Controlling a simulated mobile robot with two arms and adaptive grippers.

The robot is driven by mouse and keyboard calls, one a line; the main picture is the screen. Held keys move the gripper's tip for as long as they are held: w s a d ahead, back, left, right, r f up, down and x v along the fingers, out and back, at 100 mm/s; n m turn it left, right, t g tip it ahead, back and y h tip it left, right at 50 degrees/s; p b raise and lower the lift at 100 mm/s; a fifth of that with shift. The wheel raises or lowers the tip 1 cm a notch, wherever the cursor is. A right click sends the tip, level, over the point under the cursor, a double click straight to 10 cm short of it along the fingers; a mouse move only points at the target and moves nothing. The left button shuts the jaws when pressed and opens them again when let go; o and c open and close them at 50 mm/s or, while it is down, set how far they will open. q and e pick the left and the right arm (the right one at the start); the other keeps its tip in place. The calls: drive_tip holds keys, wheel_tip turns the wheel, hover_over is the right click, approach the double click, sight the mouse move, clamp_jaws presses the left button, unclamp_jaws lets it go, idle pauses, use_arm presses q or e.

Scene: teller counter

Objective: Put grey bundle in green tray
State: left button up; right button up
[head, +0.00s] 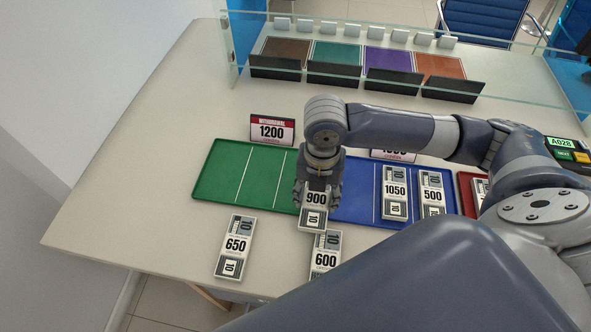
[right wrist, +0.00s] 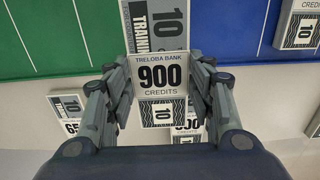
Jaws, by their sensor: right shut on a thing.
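My right gripper (head: 317,190) is shut on a grey bundle marked 900 (head: 313,217). In the right wrist view the 900 bundle (right wrist: 160,73) stands between both fingers of the gripper (right wrist: 160,90). The green tray (head: 222,170) lies left of the gripper, with white divider lines and a bare visible floor. The gripper and bundle are near its front right corner, beside the blue tray. The green tray also fills the upper left of the right wrist view (right wrist: 55,35). The bundle's height above the counter is hard to tell. My left gripper is not in view.
Bundles marked 650 (head: 235,246) and 600 (head: 325,255) lie on the counter in front. The blue tray (head: 357,190) holds bundles 1050 (head: 395,192) and 500 (head: 432,192). A 1200 withdrawal sign (head: 272,130) stands behind the green tray. A glass screen (head: 420,62) crosses the back.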

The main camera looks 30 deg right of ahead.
drive_tip(key=w, duration=0.8)
drive_tip(key=shift+w+d+f+p, duration=0.25)
drive_tip(key=shift+w+f+p, duration=0.15)
drive_tip(key=shift+w+f, duration=0.1)
drive_tip(key=shift+w, duration=0.35)
wheel_tip(320, 180, down, 3)
drive_tip(key=shift+r+p, duration=0.15)
drive_tip(key=shift+p, duration=0.15)
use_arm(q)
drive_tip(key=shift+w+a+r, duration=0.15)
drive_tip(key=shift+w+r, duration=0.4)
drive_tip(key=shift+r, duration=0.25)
use_arm(e)
drive_tip(key=shift+f, duration=0.4)
drive_tip(key=shift+f, duration=0.15)
drive_tip(key=o, duration=1.1)
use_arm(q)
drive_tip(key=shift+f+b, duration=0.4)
use_arm(e)
wheel_tip(320, 180, up, 12)
drive_tip(key=shift+r, duration=0.2)
